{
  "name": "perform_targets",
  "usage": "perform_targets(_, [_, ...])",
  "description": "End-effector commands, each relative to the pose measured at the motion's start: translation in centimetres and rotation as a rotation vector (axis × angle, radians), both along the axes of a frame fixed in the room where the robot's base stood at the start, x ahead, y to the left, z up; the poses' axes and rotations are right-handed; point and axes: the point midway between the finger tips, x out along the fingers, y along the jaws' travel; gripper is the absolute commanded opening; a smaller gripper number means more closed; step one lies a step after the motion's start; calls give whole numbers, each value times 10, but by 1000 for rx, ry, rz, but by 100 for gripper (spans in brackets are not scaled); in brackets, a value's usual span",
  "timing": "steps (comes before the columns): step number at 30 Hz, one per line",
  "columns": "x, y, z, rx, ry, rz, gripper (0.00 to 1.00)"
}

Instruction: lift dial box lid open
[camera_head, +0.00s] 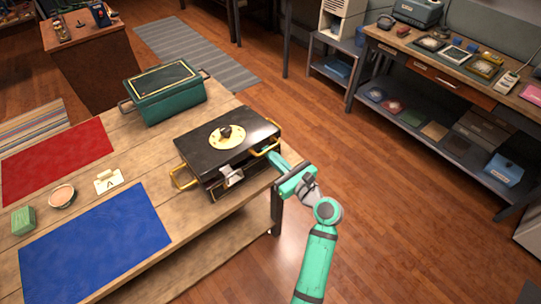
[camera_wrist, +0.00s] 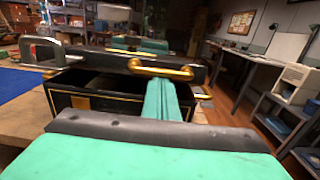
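The black dial box (camera_head: 250,181) stands at the right end of the wooden table. Its black lid (camera_head: 195,147) carries a round gold dial (camera_head: 226,137) with a dark knob. A silver latch (camera_head: 231,176) hangs on the front side. In the wrist view, the lid (camera_wrist: 115,65) is raised over the box body (camera_wrist: 105,103), with a dark gap between them. A gold handle (camera_wrist: 160,68) is on the near edge. My gripper (camera_head: 273,158) is at the right end. Its teal fingers (camera_wrist: 165,97) look together, below the handle at the gap; contact is unclear.
A green box (camera_head: 166,105) stands behind the dial box. A red mat (camera_head: 55,153), a blue mat (camera_head: 95,243), a card (camera_head: 108,182), a round tin (camera_head: 62,195) and a green block (camera_head: 23,220) lie left. The floor right of the table is open.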

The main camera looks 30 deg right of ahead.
Motion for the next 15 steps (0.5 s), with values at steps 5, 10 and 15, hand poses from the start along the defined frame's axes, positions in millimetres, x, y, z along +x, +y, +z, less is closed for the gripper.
perform_targets(5, [2, 0, 11, -3, -2, 1, 0])
perform_targets(10, [3, 1, 20, -3, -1, 1, 0])
perform_targets(15, [3, 0, 22, 0, -1, 0, 0])
